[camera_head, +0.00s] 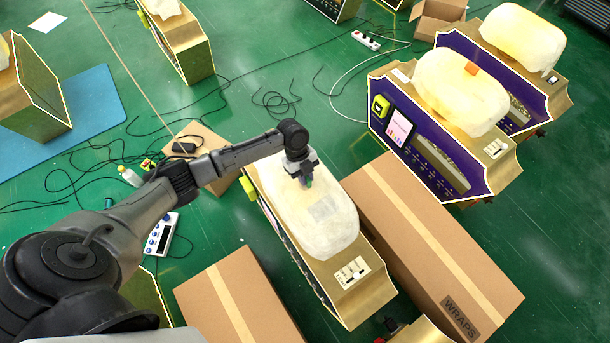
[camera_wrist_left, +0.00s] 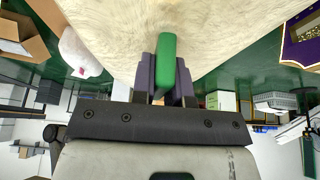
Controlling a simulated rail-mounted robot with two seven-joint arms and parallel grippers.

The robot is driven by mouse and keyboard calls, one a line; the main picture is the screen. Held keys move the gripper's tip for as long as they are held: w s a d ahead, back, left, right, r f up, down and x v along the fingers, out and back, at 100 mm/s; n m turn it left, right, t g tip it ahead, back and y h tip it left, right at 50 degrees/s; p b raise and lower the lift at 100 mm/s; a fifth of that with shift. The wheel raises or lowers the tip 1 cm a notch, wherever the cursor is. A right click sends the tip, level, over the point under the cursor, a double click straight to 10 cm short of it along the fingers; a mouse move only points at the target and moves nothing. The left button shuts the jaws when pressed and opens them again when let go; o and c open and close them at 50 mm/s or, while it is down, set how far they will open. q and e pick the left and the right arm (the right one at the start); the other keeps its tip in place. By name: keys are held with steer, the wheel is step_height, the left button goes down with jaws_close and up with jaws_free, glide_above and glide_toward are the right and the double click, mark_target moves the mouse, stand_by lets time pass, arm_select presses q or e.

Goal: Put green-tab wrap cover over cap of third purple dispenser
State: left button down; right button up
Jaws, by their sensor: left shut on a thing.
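My left gripper (camera_head: 302,170) is shut on the green tab (camera_wrist_left: 168,62) of a pale, translucent wrap cover (camera_head: 335,230). In the left wrist view the tab stands between the two finger pads and the cover (camera_wrist_left: 190,15) fills the top. In the head view the cover lies over the upper part of a gold-topped dispenser (camera_head: 365,298) in the middle. Its cap is hidden, and I cannot tell how closely the cover sits. Two purple-fronted dispensers at the right carry similar covers, the nearer one (camera_head: 462,85) with an orange tab. My right gripper is not in view.
A long cardboard box (camera_head: 395,215) marked WRAPS stands close along the dispenser's right side. Another carton (camera_head: 240,300) stands at its lower left. Cables and a power strip (camera_head: 366,40) lie on the green floor. A blue mat (camera_head: 75,110) is at the left.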

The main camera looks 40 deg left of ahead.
arm_select(q)
steer(key=c, duration=1.1)
jaws_free()
steer(key=shift+o, duration=0.2)
steer(key=shift+r, duration=0.1)
steer(key=p+v, duration=0.2)
steer(key=v, duration=1.1)
steer(key=shift+a+r+p, duration=0.25)
steer(key=shift+p, duration=0.1)
steer(key=shift+w, duration=0.1)
